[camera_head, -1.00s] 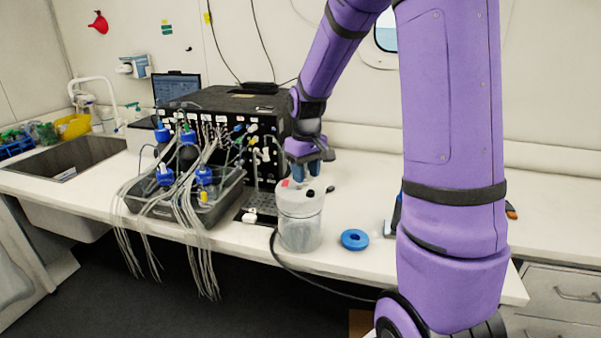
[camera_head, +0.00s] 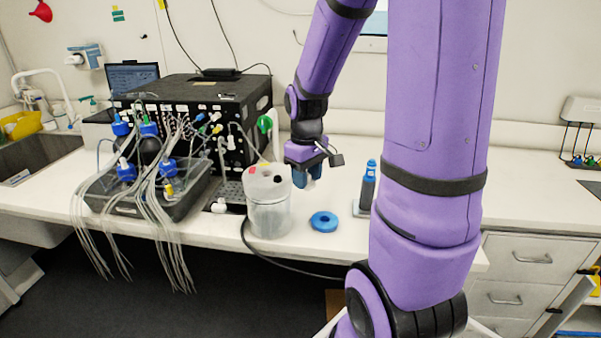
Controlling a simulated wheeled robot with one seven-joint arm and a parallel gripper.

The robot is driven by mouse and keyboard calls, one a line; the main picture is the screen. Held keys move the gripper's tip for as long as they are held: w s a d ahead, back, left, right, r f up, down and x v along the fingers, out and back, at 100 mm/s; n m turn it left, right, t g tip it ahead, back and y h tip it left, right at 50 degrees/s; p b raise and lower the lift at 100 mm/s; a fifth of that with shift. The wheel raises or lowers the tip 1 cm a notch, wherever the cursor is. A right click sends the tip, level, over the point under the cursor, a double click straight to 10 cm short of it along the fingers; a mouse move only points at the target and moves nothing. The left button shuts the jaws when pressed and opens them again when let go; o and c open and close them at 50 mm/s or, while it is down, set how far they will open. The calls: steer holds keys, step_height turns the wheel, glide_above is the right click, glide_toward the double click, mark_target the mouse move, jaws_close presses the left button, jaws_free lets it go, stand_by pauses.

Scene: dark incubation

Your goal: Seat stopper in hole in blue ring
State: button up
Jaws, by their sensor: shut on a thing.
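The stopper itself is hidden by the fingers or too small to make out. The clear jar (camera_head: 269,217) stands left of the ring, with a red spot and a black spot on its pale lid.
A black machine (camera_head: 190,105) with a tray of blue-capped bottles (camera_head: 122,205) and hanging tubes fills the left. A dark upright tool with a blue top (camera_head: 370,178) stands right of the ring. The bench's front edge is close to the ring.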

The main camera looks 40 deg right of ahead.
steer(key=shift+w+d+f, duration=0.5)
steer(key=shift+d+f, duration=1.3)
steer(key=shift+f, duration=0.9)
steer(key=shift+w+d+f, duration=0.5)
steer(key=shift+d+f, duration=1.35)
steer(key=shift+f, duration=0.8)
steer(key=shift+w+d+f, duration=0.5)
steer(key=shift+d+f, duration=1.3)
steer(key=shift+f, duration=0.9)
steer(key=shift+f, duration=1.45)
steer(key=o, duration=1)
steer(key=shift+c, duration=0.2)
step_height(320, 180, up, 11)
